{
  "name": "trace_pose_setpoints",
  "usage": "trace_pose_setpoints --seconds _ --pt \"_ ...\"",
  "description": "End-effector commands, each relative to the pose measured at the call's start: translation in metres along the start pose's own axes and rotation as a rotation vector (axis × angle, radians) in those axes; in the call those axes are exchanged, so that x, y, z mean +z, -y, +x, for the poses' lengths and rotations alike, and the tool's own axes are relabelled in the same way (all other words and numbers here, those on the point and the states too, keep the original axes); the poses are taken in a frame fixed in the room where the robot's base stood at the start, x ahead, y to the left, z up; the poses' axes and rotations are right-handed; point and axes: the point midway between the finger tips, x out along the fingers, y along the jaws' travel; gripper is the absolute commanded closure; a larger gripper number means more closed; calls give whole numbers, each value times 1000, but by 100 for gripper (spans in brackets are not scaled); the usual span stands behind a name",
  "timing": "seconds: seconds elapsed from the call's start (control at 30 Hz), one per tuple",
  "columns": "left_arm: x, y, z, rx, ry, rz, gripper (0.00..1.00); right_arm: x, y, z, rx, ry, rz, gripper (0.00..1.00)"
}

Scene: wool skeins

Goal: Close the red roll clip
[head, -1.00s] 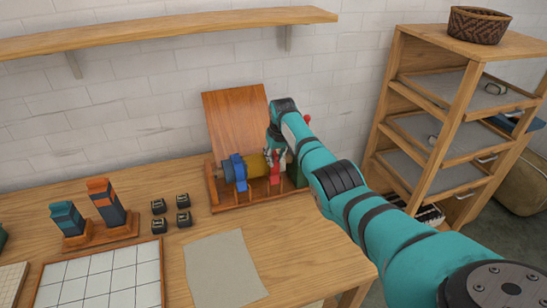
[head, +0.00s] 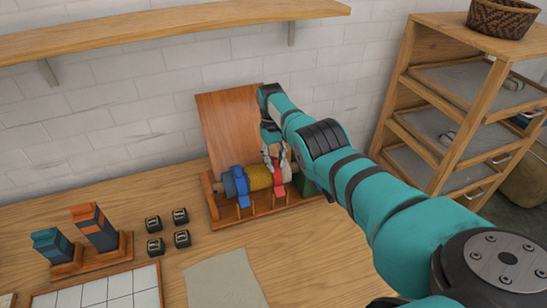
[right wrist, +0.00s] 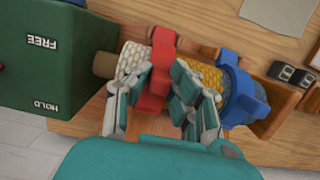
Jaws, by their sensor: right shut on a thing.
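The red roll clip (head: 279,178) sits around a roll in the wooden rack (head: 215,214), on the right part of the roll. The roll has yellow wool (head: 258,178) and, in the right wrist view, a cream stretch left of the clip. My right gripper (head: 272,152) comes from above. In the right wrist view my right gripper (right wrist: 160,82) has its fingers on both sides of the red clip (right wrist: 159,65), shut on it. Whether the clip's ends meet is hidden. A blue clip (head: 241,186) sits left of the yellow wool. My left gripper is out of view.
A green box (right wrist: 45,60) marked FREE and HOLD stands at the roll's end. An upright wooden board (head: 228,120) backs the rack. Several small black blocks (head: 182,239), two striped blocks (head: 94,228) and a grid board (head: 110,290) lie left. A shelf (head: 200,18) hangs above.

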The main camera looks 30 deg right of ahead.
Motion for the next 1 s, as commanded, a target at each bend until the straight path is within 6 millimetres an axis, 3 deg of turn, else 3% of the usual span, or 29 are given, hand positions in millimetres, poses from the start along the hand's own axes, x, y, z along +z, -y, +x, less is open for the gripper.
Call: trace_pose_setpoints --seconds 0.27,0.3,0.47,0.77,1.0 --pt "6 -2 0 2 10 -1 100 1 1 2 0 6 -2 100" --pt "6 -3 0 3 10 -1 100 1 1 2 0 6 -2 77" --pt "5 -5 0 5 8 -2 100 1 0 2 0 5 -2 58" --pt "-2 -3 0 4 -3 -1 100 0 0 -3 0 2 -1 58" --pt "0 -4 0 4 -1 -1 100 -1 1 -40 -1 1 -2 58"
